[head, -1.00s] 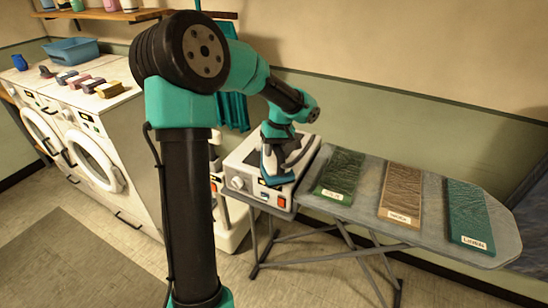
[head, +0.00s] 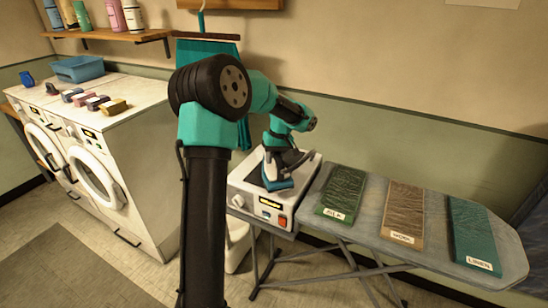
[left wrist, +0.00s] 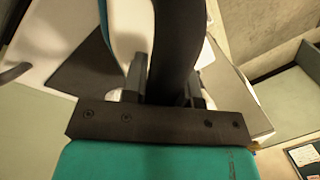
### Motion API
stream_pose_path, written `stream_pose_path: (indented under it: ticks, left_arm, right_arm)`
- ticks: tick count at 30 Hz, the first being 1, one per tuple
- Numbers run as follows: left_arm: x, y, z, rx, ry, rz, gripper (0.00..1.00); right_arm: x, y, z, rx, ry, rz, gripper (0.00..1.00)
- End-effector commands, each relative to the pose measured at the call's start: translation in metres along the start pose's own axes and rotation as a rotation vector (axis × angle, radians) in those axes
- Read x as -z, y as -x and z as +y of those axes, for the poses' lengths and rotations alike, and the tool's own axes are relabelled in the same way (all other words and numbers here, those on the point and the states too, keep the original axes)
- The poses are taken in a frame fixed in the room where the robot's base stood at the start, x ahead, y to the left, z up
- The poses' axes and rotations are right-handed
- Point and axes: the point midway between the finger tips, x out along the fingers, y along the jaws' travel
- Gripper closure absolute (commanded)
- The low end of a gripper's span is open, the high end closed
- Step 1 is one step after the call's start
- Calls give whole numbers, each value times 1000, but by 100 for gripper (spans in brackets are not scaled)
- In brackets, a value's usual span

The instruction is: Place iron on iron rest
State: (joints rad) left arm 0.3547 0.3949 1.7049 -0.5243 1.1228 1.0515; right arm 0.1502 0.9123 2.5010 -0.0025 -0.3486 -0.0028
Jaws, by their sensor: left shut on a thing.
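The iron (head: 275,182) has a teal and white body and a dark handle. It sits over the top of the white iron rest (head: 239,182), tilted with its tip toward the front. I cannot tell whether it touches the rest. My left gripper (head: 285,145) is shut on the iron's handle. In the left wrist view the dark handle (left wrist: 174,45) runs between the two fingers, with the iron's pale body (left wrist: 127,22) beside it. My right gripper is in neither view.
The ironing board (head: 378,232) extends right of the rest, with green, brown and teal cloth samples on it. White washing machines (head: 140,150) stand at the left, with several small blocks and a blue basin (head: 80,68) on top.

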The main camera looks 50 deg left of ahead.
Motion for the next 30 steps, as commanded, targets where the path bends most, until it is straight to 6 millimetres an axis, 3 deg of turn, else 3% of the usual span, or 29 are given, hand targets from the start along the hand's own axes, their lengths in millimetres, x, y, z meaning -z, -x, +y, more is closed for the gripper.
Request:
stream_pose_path:
  ticks: [7,22,23,30]
  left_arm:
    - [0,-25,5,0,0,0,100]
    - [0,-31,6,0,0,1,100]
    - [0,-32,6,1,0,-1,70]
    - [0,-32,6,1,0,-1,48]
  right_arm:
    - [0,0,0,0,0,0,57]
    - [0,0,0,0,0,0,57]
    - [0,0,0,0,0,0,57]
    - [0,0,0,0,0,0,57]
